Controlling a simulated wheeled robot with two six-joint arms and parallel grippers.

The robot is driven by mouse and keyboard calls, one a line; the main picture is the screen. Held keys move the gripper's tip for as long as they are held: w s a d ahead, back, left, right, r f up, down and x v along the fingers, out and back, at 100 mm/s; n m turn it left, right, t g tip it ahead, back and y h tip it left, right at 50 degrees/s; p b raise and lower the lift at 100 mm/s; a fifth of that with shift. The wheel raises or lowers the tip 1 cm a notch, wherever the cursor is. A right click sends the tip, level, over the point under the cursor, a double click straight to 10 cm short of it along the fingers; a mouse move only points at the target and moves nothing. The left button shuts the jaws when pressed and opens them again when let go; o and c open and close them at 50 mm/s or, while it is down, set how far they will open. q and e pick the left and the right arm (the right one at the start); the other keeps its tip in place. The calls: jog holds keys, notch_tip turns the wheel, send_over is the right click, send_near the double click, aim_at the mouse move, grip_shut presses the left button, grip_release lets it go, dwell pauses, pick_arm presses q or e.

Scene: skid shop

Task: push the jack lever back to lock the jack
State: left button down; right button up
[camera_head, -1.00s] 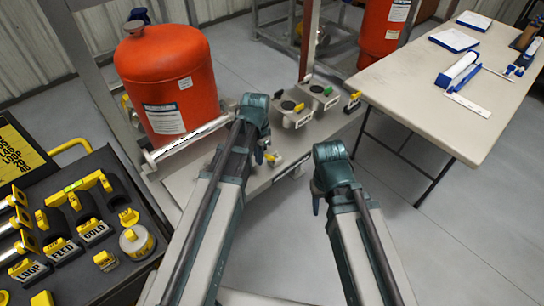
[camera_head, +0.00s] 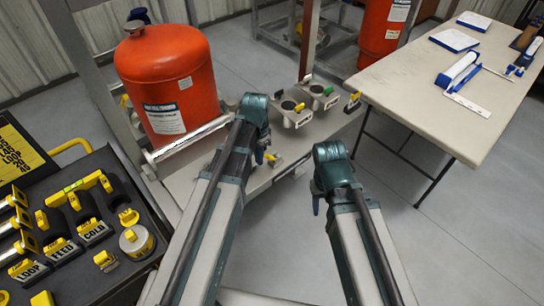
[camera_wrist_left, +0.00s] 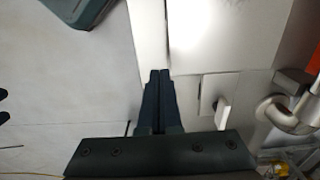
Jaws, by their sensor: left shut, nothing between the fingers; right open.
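My left gripper (camera_wrist_left: 158,76) is shut and empty in the left wrist view, its fingertips over the edge of a pale metal plate (camera_wrist_left: 220,35). A small whitish lever-like tab (camera_wrist_left: 222,110) stands on a panel to the right of the fingertips, apart from them. I cannot tell for sure whether it is the jack lever.
The skid (camera_head: 173,182) carries an orange tank (camera_head: 168,78), a silver tube (camera_head: 190,140) and labelled grey blocks (camera_head: 293,117). A black tray (camera_head: 85,270) with yellow-handled parts is at left. A pale table (camera_head: 425,95) is at right. Floor between skid and table is clear.

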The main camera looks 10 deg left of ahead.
aim_at(267, 156)
pick_arm(q)
jog(key=shift+w, duration=0.1)
jog(key=shift+w+d, duration=0.9)
jog(key=shift+w, duration=0.15)
jog(key=shift+w+d, duration=0.1)
jog(key=shift+w, duration=0.05)
jog(key=shift+w+d, duration=0.75)
jog(key=shift+w, duration=0.2)
jog(key=shift+w+d, duration=0.45)
jog(key=shift+w, duration=0.2)
